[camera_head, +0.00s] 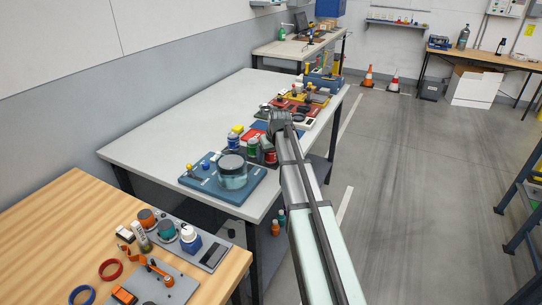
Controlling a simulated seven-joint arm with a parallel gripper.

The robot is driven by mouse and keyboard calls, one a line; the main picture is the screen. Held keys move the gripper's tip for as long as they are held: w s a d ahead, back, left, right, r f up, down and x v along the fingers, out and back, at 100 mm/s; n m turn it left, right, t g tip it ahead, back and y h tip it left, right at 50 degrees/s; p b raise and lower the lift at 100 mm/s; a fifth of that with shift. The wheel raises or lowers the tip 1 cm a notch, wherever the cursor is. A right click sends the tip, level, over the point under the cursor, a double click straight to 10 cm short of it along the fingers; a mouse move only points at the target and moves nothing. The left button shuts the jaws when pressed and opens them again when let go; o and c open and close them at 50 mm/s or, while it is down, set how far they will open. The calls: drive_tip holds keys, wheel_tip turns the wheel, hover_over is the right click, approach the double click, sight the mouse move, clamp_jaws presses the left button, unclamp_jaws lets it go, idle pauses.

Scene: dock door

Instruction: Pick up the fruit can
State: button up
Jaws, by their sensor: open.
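Small cans stand close together on a dark mat on the grey table (165,135): a green can (252,150), a red can (270,156) partly behind my arm, and a blue can with a yellow top (234,140). Their labels are too small to read, so I cannot tell which is the fruit can. My gripper (279,119) is above the table's right part, just beyond the cans in the picture. It is open, and I see nothing held in it. Its fingertips are small and hard to make out.
Red and yellow trays (305,98) with small parts lie beyond my gripper. A wooden bench (50,225) with tools is at the lower left. The table's left part is bare.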

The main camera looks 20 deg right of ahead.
drive_tip(key=c, duration=1.1)
drive_tip(key=shift+c, duration=0.2)
wheel_tip(320, 180, up, 10)
drive_tip(key=shift+s+m+h, duration=0.25)
drive_tip(key=shift+m+h, duration=0.05)
drive_tip(key=shift+m, duration=0.4)
drive_tip(key=s+d+f+m+h, duration=0.1)
drive_tip(key=s+m+h, duration=0.1)
drive_tip(key=s+m, duration=0.35)
drive_tip(key=s+a+r+n, duration=0.1)
drive_tip(key=s+a+r, duration=0.1)
drive_tip(key=s+a, duration=0.3)
drive_tip(key=s+a+r+n, duration=0.1)
drive_tip(key=s+a+r, duration=0.1)
drive_tip(key=s+a, duration=0.4)
drive_tip(key=a, duration=0.2)
drive_tip(key=shift+a+r+y, duration=0.35)
drive_tip(key=shift+r+y, duration=0.05)
